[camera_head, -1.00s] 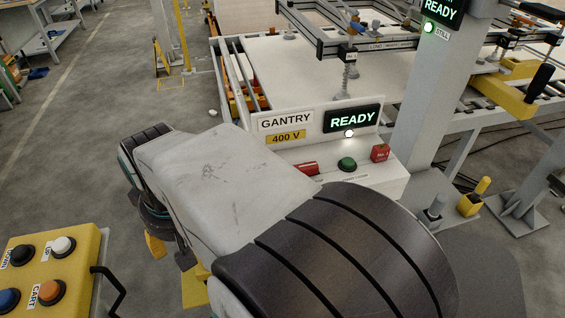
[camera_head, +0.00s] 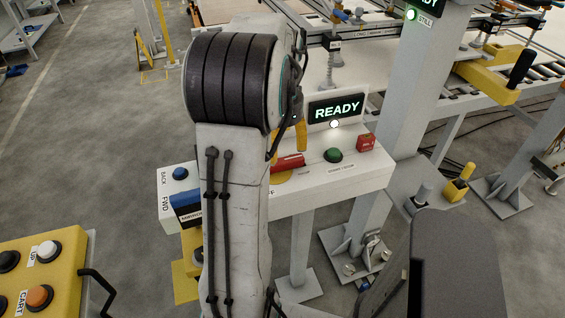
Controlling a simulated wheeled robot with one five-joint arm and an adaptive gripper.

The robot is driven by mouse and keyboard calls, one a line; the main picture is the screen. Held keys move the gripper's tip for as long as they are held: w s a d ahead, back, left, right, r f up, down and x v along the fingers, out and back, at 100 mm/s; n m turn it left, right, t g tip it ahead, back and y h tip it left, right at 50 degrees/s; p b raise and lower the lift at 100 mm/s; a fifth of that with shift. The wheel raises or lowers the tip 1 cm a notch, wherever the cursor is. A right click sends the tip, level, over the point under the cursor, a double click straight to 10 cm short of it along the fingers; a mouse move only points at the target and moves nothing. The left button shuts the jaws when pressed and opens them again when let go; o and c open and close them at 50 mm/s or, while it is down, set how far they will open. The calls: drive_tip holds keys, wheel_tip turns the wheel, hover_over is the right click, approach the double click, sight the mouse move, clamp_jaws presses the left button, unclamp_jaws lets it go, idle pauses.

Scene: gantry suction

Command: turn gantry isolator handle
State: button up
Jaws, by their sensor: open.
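The isolator handle (camera_head: 288,161) is a red bar on a yellow round plate (camera_head: 281,177), on top of the white gantry console (camera_head: 330,185). The bar lies roughly crosswise, and its left end is partly hidden by my arm. My gripper (camera_head: 289,143) shows only in part behind my arm, with yellow-orange fingers pointing down just above and behind the handle. The fingers look apart and hold nothing. I cannot tell whether they touch the handle. The console's display (camera_head: 336,108) reads READY, with a white lamp below it.
A green button (camera_head: 333,155) and a red box (camera_head: 366,143) sit right of the handle. A blue button (camera_head: 180,173) is at the console's left end. A grey post (camera_head: 405,100) stands close at right. A yellow button box (camera_head: 40,270) is at lower left.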

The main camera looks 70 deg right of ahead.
sight(283, 162)
drive_tip(key=shift+d+r+m, duration=0.2)
drive_tip(key=shift+r+m, duration=0.1)
drive_tip(key=shift+m, duration=0.7)
drive_tip(key=shift+f+m, duration=0.1)
drive_tip(key=shift+m, duration=0.3)
drive_tip(key=shift+f, duration=3.4)
clamp_jaws()
